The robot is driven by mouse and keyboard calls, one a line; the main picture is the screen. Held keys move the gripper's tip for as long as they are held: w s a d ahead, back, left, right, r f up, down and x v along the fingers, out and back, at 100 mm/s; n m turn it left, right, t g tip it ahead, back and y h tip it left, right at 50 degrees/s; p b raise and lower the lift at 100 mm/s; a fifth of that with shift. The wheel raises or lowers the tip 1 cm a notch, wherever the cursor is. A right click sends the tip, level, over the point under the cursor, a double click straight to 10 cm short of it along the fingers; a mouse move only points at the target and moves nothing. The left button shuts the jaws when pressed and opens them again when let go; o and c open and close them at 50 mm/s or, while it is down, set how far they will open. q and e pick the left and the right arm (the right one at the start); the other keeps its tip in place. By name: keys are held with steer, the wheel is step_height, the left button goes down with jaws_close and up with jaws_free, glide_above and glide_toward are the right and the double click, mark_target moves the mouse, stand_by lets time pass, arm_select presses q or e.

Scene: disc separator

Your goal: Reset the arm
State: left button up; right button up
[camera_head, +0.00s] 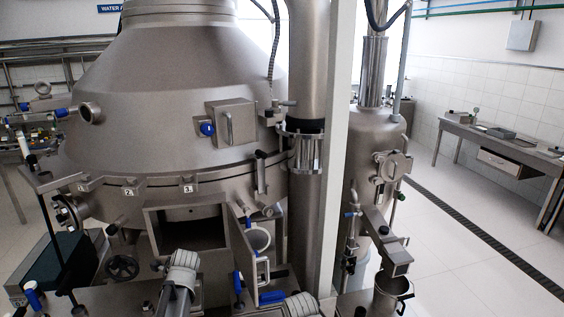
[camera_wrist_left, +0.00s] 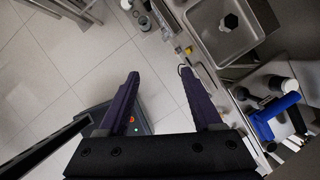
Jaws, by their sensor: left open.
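My left gripper (camera_wrist_left: 160,75) shows in the left wrist view. Its two dark purple fingers are spread apart, with nothing between them. It is above a light tiled floor, left of a steel counter. I cannot make out my left gripper in the head view. My right gripper is in neither view. The large steel separator (camera_head: 188,95) fills the left and middle of the head view. An open steel box (camera_head: 190,232) with its door (camera_head: 243,255) swung out is on its front.
In the wrist view, a steel basin (camera_wrist_left: 213,45) holds a dark piece, and a blue-handled item (camera_wrist_left: 272,115) lies on the counter. A dark box (camera_wrist_left: 150,122) with small lights is below the fingers.

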arm_select(q)
steer(key=s+d+f+n+h+b, duration=0.1)
steer(key=s+d+f+n, duration=0.1)
steer(key=s+d+n, duration=0.3)
steer(key=s+d+f+n+g+h+b, duration=0.1)
steer(key=s+d+n, duration=0.4)
steer(key=d, duration=0.7)
steer(key=s+d+f+n+h+b, duration=0.1)
steer(key=s+d+f+n+b, duration=0.2)
steer(key=s+d+n, duration=0.3)
steer(key=d+n, duration=0.1)
steer(key=d, duration=0.2)
steer(key=shift+f+n+g, duration=0.3)
steer(key=shift+f, duration=0.1)
